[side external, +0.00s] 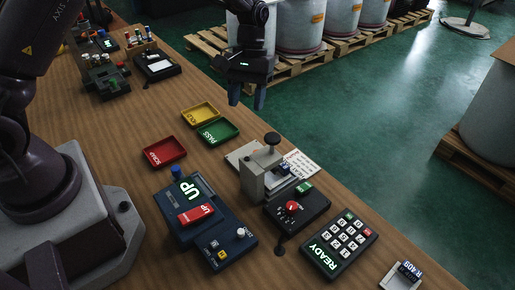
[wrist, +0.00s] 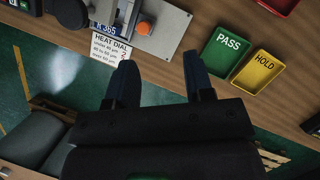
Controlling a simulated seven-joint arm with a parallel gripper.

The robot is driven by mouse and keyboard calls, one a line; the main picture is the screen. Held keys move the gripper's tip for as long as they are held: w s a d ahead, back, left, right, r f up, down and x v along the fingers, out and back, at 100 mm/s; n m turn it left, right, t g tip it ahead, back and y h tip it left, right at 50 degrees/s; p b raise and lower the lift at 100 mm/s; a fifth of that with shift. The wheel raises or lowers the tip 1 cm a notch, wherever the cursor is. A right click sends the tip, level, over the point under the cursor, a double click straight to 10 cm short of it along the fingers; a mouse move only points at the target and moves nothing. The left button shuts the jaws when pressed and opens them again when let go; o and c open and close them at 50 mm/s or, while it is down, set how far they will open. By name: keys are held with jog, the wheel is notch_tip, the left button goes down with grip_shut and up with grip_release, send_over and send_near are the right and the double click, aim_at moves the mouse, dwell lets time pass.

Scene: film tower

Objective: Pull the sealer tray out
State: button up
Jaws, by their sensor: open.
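The sealer (side external: 256,182) is a pale grey press with a black knob on top, standing near the far edge of the wooden bench. Its tray area (side external: 287,184), on the right side, holds a small dark blue piece; the press partly hides it. In the wrist view the sealer's metal plate (wrist: 172,35) is at the top, with an orange part and a label reading R 365 (wrist: 104,29). My gripper (side external: 247,98) is open and empty, held above and beyond the sealer, apart from it. Its fingers (wrist: 158,62) also show in the wrist view.
A heat dial card (side external: 301,164) lies beside the sealer. Green PASS (side external: 218,132), yellow HOLD (side external: 200,114) and red SCRAP (side external: 165,152) trays lie to its left. A black dial box (side external: 296,208), a keypad (side external: 340,243) and a blue UP device (side external: 190,205) stand in front.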

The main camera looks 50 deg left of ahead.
jog(key=d+f, duration=0.1)
jog(key=f, duration=0.3)
jog(key=d+f+n, duration=0.1)
jog(key=d+f, duration=0.1)
jog(key=f, duration=0.2)
jog(key=d+f+n, duration=0.1)
jog(key=f, duration=0.3)
jog(key=shift+s+d+h, duration=0.2)
jog(key=shift+h, duration=0.2)
